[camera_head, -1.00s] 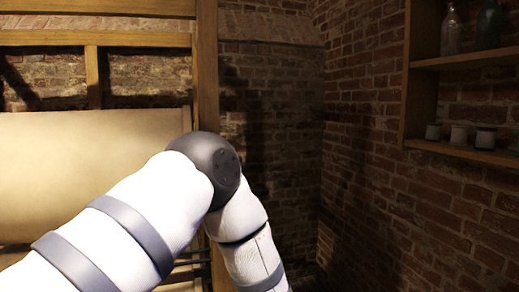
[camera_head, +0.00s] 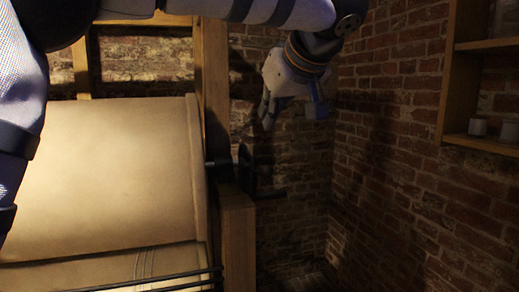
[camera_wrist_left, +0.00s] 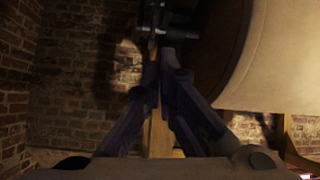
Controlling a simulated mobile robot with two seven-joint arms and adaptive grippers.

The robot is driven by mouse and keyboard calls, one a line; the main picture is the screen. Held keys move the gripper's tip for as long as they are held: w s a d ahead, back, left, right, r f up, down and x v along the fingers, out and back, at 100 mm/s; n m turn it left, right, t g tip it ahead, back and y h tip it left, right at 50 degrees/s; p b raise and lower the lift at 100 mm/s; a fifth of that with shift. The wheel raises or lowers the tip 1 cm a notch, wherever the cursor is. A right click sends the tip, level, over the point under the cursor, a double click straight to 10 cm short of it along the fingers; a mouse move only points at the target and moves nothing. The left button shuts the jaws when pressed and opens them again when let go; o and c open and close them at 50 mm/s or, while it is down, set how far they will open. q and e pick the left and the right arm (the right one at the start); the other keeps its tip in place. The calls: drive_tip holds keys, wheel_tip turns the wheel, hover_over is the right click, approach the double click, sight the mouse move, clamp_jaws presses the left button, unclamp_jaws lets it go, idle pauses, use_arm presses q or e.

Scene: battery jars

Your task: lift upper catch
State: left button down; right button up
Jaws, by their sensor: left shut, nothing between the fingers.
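A dark metal fitting (camera_head: 246,168), which looks like the catch, sits on the wooden post at the right end of a large beige rounded body (camera_head: 110,170). I cannot tell its separate parts in the shadow. My left gripper (camera_head: 267,122) hangs from above, fingers pointing down, a little above and to the right of the fitting. In the left wrist view, the left gripper (camera_wrist_left: 159,62) has its fingertips together and empty. A dark metal part (camera_wrist_left: 165,20) shows just beyond the tips; contact cannot be told. My right gripper is not in view.
Wooden posts and beams (camera_head: 238,235) frame the beige body. Dark rods (camera_head: 170,283) run along its bottom. A brick wall (camera_head: 400,170) stands at the right, with a wooden shelf (camera_head: 482,144) holding small jars. Dim open space lies between the post and the wall.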

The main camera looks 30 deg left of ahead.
use_arm(q)
drive_tip(key=w+a+f, duration=0.1)
drive_tip(key=f, duration=0.1)
drive_tip(key=w+a+f, duration=0.1)
drive_tip(key=f, duration=0.2)
drive_tip(key=w+a+f, duration=0.1)
drive_tip(key=f, duration=0.1)
drive_tip(key=shift+a+f, duration=0.2)
drive_tip(key=shift+f, duration=0.4)
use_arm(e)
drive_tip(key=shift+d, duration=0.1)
